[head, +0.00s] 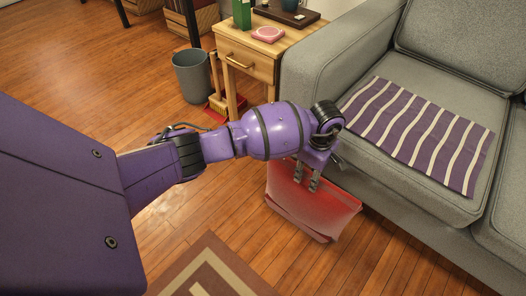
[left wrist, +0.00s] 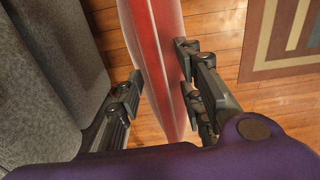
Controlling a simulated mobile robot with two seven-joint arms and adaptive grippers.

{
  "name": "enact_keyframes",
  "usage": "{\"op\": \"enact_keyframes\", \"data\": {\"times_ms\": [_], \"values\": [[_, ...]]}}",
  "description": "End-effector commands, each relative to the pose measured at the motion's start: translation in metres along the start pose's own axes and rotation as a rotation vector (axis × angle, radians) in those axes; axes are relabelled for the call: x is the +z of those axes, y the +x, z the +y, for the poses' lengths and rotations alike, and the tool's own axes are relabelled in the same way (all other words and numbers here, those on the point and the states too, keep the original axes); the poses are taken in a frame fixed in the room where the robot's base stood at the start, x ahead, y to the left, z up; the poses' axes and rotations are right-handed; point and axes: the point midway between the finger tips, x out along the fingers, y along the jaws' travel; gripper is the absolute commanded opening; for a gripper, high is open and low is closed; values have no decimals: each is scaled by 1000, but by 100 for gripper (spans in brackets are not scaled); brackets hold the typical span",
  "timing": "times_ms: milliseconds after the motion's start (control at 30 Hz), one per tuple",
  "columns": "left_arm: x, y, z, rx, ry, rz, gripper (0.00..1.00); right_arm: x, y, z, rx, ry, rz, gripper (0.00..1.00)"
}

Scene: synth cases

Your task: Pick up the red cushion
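The red cushion (head: 315,208) stands on edge, slightly tilted, close to the front of the grey sofa. My left gripper (head: 307,184) reaches down over its top edge. In the left wrist view the cushion (left wrist: 152,50) shows edge-on between the two fingers of my left gripper (left wrist: 160,68). The right-hand finger is at or very near the cushion's side. A narrow strip of floor shows between the left-hand finger and the cushion, so the gripper looks open around it. The cushion's lower part is partly hidden. My right gripper is not in view.
The grey sofa (head: 330,60) with a striped purple cloth (head: 420,132) is on the right. A wooden side table (head: 245,62), a grey bin (head: 192,76) and a red dustpan (head: 218,106) stand behind. A patterned rug (head: 215,270) lies in front; wooden floor is clear around it.

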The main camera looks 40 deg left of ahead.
Motion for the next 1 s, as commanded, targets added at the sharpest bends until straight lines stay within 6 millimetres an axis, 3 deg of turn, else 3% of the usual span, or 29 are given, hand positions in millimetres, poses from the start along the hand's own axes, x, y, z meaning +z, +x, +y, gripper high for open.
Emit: {"op": "enact_keyframes", "data": {"times_ms": [167, 433, 1000], "values": [[1, -4, 3, 6, 1, -1, 34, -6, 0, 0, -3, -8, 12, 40], [1, -4, 3, 7, 1, -2, 0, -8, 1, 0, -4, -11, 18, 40], [2, -6, 5, 10, 1, -4, 0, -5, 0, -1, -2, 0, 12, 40]]}}
